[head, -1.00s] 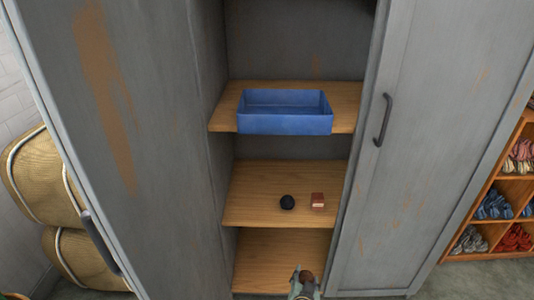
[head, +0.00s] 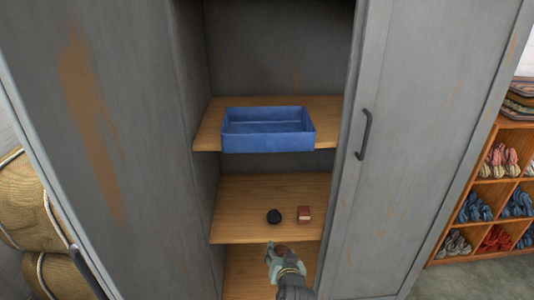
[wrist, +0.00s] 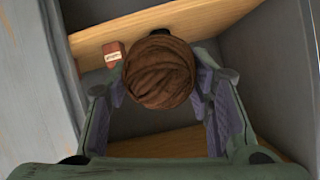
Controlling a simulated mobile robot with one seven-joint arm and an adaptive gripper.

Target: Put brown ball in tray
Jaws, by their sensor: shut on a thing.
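The brown ball (wrist: 158,72) is a wound ball held between the two fingers of my gripper (wrist: 160,88) in the wrist view. In the head view my gripper (head: 279,255) is low in front of the open cabinet, below the front edge of the middle shelf, and the ball (head: 281,248) shows only a little between the fingers. The blue tray (head: 268,143) is an open box on the upper shelf, above and well apart from my gripper. Its inside looks empty where I can see it.
A black ball (head: 274,216) and a small red box (head: 304,214) stand on the middle shelf (head: 235,222). The upper shelf (head: 207,135) juts out above. Grey cabinet doors flank the opening, the right one with a dark handle (head: 364,135). A skein rack (head: 490,190) stands at right.

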